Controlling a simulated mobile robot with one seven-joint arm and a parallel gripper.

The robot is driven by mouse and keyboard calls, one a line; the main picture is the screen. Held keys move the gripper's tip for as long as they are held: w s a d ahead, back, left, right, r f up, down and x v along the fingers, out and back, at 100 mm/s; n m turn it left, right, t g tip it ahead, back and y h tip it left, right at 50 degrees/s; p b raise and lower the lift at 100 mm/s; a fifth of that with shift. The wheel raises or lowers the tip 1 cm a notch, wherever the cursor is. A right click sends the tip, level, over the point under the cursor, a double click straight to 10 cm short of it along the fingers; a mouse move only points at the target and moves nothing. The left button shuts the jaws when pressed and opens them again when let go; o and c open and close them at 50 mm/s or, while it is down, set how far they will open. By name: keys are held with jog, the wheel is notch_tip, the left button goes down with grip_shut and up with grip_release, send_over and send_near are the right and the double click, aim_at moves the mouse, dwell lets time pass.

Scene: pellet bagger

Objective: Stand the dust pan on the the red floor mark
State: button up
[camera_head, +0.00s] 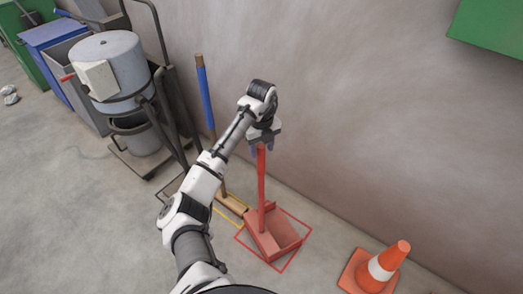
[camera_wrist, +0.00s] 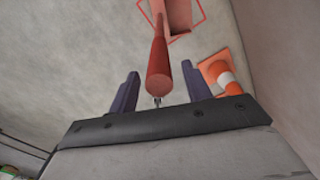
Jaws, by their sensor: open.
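The red dust pan (camera_head: 281,236) stands upright on the floor inside the outlined red floor mark (camera_head: 308,229), with its long handle (camera_head: 261,185) pointing up. In the wrist view the handle (camera_wrist: 158,62) runs up toward my gripper and the pan (camera_wrist: 178,14) lies below it, within the red outline (camera_wrist: 203,10). My gripper (camera_head: 262,149) is at the top of the handle. In the wrist view its two dark fingers (camera_wrist: 160,92) are apart, one on each side of the handle end, with gaps between. The gripper is open.
An orange traffic cone (camera_head: 381,266) stands right of the mark. A broom (camera_head: 207,100) with a blue and wooden handle stands on the left by a yellow floor mark (camera_head: 225,218). A grey drum vacuum on a cart (camera_head: 110,65) is further left. The wall is close behind.

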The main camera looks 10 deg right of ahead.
notch_tip(320, 180, up, 11)
jog(key=shift+f, duration=0.1)
dwell(0.3)
